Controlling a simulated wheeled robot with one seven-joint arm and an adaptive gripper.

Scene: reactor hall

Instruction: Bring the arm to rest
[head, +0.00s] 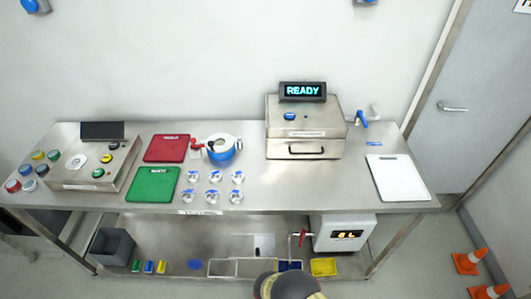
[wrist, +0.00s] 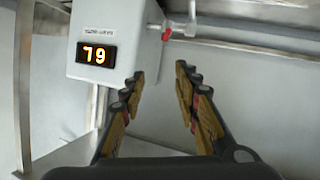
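My gripper (wrist: 161,73) is open in the wrist view, its two dark fingers with tan pads spread apart and nothing between them. It points toward the area by a white box (wrist: 112,40) with a lit display reading 79. The box has a tap with a red part (wrist: 166,34) at its side. In the head view a rounded dark part of my arm (head: 288,286) shows at the bottom edge, in front of the lower shelf. My gripper's fingers cannot be made out there.
A steel table (head: 300,190) bears a red board (head: 166,149), a green board (head: 152,184), a blue-white pot (head: 222,155), several clear cups, a button panel (head: 75,172) and a steel box (head: 303,128) under a READY sign. The white display box (head: 342,232) and bins sit below. Cones (head: 470,262) stand right.

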